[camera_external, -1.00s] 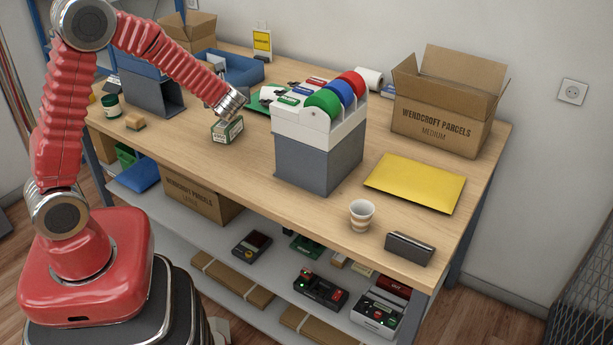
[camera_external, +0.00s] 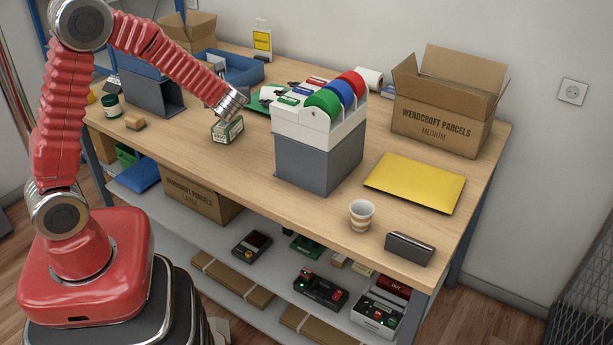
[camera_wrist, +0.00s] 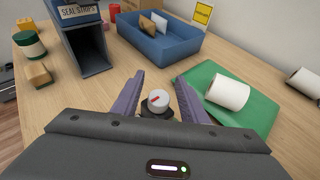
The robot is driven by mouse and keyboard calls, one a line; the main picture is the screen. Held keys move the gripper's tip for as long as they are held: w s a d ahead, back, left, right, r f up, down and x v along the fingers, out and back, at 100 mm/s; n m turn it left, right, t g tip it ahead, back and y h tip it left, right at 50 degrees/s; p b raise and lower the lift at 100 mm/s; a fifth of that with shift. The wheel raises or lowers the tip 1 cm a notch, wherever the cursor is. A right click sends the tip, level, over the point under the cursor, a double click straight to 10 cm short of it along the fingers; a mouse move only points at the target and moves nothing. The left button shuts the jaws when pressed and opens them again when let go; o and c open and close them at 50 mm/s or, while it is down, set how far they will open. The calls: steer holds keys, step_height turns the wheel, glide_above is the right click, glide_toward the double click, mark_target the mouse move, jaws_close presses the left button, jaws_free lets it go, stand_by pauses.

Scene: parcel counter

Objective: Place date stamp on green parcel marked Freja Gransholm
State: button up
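My gripper (camera_external: 232,108) points down over the worktable, left of the white-topped dispenser. In the wrist view its two fingers (camera_wrist: 160,78) stand apart. A white knob with a red mark on a dark base, perhaps the date stamp (camera_wrist: 158,101), shows between them. I cannot tell whether the fingers touch it; its lower part is hidden. A small green box with a pale label (camera_external: 227,129) is right below my gripper; its writing is too small to read. A flat green thing (camera_wrist: 258,112) lies to the right, with a white roll (camera_wrist: 229,92) at it. I cannot tell which is the named parcel.
The grey dispenser (camera_external: 309,163) with coloured rolls stands right of my gripper. A blue tray (camera_wrist: 160,46) and the seal strips holder (camera_wrist: 88,48) stand behind. A yellow envelope (camera_external: 415,182), a cup (camera_external: 361,215) and an open carton (camera_external: 438,130) are further right.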

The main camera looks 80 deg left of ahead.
steer(key=v, duration=1.1)
steer(key=shift+d, duration=0.1)
stand_by(0.5)
steer(key=s+d+r+n+t+h, duration=0.1)
steer(key=s+d+n+h, duration=0.3)
steer(key=d, duration=0.7)
steer(key=s+d+r+n+t+h, duration=0.1)
steer(key=s+d+n+t+h, duration=0.2)
steer(key=d+n, duration=0.5)
steer(key=s+d+r+n+t+h, duration=0.1)
steer(key=s+d+n+h, duration=0.4)
steer(key=d, duration=1)
steer(key=shift+r+n+t+h, duration=0.3)
steer(key=shift+n+t+h, duration=0.2)
steer(key=shift+h, duration=0.3)
steer(key=shift+a, duration=0.1)
